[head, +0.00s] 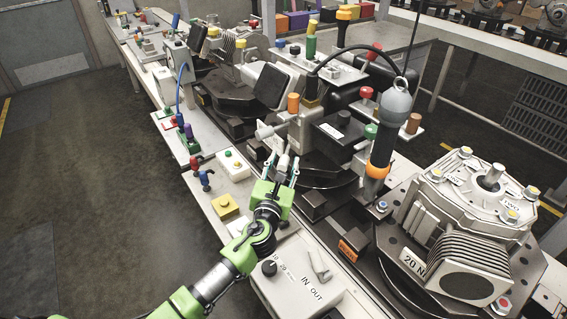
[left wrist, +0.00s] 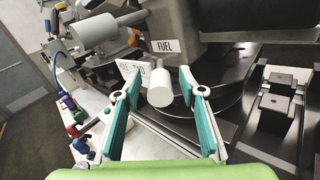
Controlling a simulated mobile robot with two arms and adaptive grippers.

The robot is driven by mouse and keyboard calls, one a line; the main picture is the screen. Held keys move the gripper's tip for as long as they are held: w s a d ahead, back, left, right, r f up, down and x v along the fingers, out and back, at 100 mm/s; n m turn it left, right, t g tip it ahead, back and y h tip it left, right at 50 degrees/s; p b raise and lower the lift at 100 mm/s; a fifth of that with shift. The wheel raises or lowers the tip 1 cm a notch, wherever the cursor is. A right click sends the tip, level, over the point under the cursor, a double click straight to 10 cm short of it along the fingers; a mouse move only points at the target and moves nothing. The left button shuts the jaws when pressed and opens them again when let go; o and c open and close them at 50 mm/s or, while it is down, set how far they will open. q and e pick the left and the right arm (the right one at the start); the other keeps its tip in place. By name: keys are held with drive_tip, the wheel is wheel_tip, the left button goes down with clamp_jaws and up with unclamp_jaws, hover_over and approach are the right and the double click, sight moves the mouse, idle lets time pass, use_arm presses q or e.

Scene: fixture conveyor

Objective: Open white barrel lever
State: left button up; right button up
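A short white barrel (left wrist: 160,88) shows in the left wrist view between the two teal-padded fingers of my left gripper (left wrist: 160,76), with gaps on both sides. In the head view the white barrel (head: 284,161) is small and partly hidden by the fingers. My left gripper (head: 283,170) is open there, reaching in at the middle of the bench. A second, larger pale cylinder (left wrist: 93,31) lies farther up and left in the wrist view; it also shows in the head view (head: 268,129). I cannot tell how the barrel is mounted. My right gripper is out of view.
A housing with a FUEL label (left wrist: 166,46) stands just behind the barrel. A grey hanging tool (head: 386,136) with an orange ring is to the right, beside a large motor block (head: 470,225). A yellow button box (head: 225,206) and an IN/OUT switch panel (head: 297,280) flank my arm.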

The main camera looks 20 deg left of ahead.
use_arm(q)
clamp_jaws()
drive_tip(key=shift+w+d+n+y, duration=0.1)
drive_tip(key=shift+d+n+y, duration=0.6)
drive_tip(key=shift+y, duration=0.5)
drive_tip(key=shift+a, duration=0.15)
unclamp_jaws()
